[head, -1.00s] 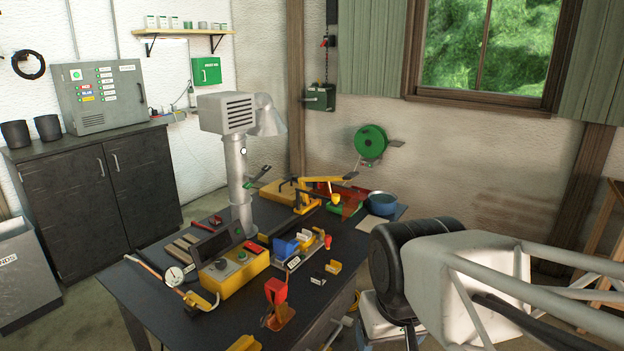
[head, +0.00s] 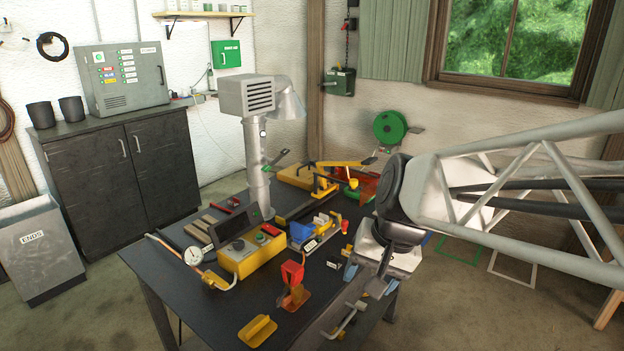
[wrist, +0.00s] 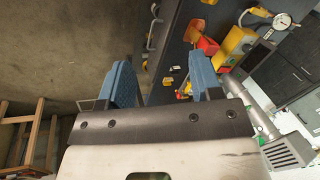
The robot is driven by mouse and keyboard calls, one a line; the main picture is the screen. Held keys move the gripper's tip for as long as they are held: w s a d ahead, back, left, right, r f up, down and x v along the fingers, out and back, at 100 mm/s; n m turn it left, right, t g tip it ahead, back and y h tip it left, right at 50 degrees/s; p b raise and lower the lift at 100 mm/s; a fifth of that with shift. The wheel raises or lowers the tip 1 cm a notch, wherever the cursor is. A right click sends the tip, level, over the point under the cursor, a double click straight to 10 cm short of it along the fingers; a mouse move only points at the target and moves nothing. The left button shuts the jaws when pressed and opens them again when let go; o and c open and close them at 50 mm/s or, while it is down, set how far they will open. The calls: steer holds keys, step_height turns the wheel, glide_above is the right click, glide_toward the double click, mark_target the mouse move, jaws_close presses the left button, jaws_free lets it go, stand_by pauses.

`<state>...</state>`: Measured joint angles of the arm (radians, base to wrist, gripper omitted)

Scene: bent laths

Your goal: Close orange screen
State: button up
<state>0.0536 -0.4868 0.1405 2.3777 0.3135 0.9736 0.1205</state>
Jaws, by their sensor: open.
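A red-orange, see-through-looking panel (head: 366,187) stands at the back right of the table, by a green frame; my arm and other items partly hide it. It may be the orange screen, but I cannot tell whether it is open. A red holder on an orange base (head: 294,287) stands near the table's front; it also shows in the wrist view (wrist: 207,45). My gripper (head: 368,281) is at the table's right edge, apart from both. In the wrist view its blue fingers (wrist: 163,78) are spread, with nothing held between them.
A yellow control box (head: 250,258), a gauge on copper tubing (head: 193,257) and a yellow block (head: 257,331) crowd the dark table (head: 180,300). Floor to the right is mostly clear.

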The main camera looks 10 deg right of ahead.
steer(key=w+f+m+t+y, duration=0.2)
steer(key=w+m+y, duration=0.8)
steer(key=w, duration=2.2)
steer(key=w+d+f+m+t, duration=0.3)
steer(key=w+d+m, duration=0.2)
steer(key=w, duration=0.3)
steer(key=w+d+f+m+t+h, duration=0.1)
steer(key=w+d+f+m+t, duration=0.3)
steer(key=w, duration=0.5)
steer(key=w+d+f+m+t+h, duration=0.1)
steer(key=w+d+f+m+t, duration=0.2)
steer(key=w+d+m, duration=0.3)
steer(key=shift+w+d+f+t, duration=0.3)
steer(key=shift+w+d+f, duration=0.45)
steer(key=shift+w+d, duration=0.45)
steer(key=x, duration=0.7)
steer(key=shift+w+a, duration=0.2)
steer(key=shift+w, duration=0.1)
jaws_close()
